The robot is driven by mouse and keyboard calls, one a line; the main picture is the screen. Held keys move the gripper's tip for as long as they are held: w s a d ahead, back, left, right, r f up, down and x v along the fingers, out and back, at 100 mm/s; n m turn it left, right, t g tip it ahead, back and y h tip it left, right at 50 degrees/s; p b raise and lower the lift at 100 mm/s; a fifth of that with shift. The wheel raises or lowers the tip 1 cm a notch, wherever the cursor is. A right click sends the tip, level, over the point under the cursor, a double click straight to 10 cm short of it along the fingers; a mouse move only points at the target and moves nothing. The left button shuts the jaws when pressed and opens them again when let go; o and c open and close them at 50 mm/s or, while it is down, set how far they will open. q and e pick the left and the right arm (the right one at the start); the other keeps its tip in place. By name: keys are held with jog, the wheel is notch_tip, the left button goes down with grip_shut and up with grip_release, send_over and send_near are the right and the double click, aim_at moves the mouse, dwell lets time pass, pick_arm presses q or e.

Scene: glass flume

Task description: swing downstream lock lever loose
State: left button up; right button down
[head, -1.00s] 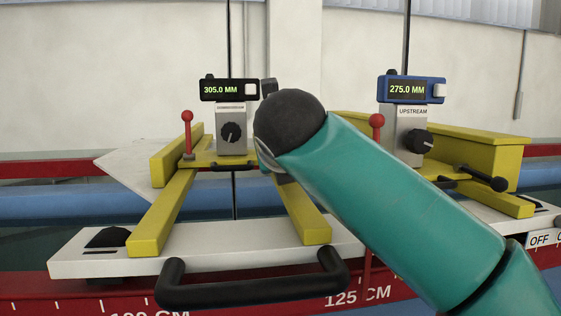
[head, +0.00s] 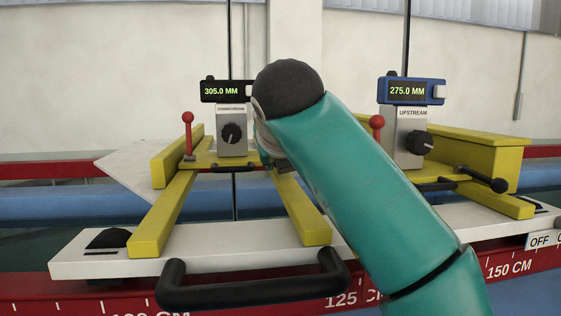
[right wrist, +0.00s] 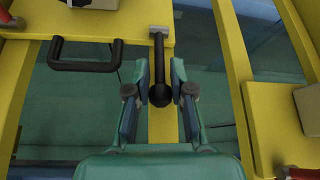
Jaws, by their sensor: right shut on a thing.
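The downstream lock lever (right wrist: 158,65) is a black rod with a round black knob, on the yellow downstream carriage (right wrist: 95,22). In the right wrist view it points down the picture from its grey pivot. My right gripper (right wrist: 160,72) has one finger on each side of the lever, near the knob, and is shut on it. In the head view my right arm hides the lever and most of the gripper. The downstream gauge (head: 226,91) reads 305.0 MM. My left gripper is not in view.
The upstream gauge (head: 406,91) reads 275.0 MM, with its own black lever (head: 485,179) at the right. A red-knobbed pin (head: 187,135) stands on the carriage's left. A black handle (right wrist: 85,64) lies left of the gripper. A larger handle (head: 252,290) projects at the front.

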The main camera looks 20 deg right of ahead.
jog(key=shift+r, duration=0.1)
dwell(0.3)
jog(key=c, duration=1)
grip_release()
jog(key=v, duration=1.1)
jog(key=shift+s+a, duration=0.2)
jog(key=shift+s, duration=0.15)
jog(key=shift+c, duration=0.2)
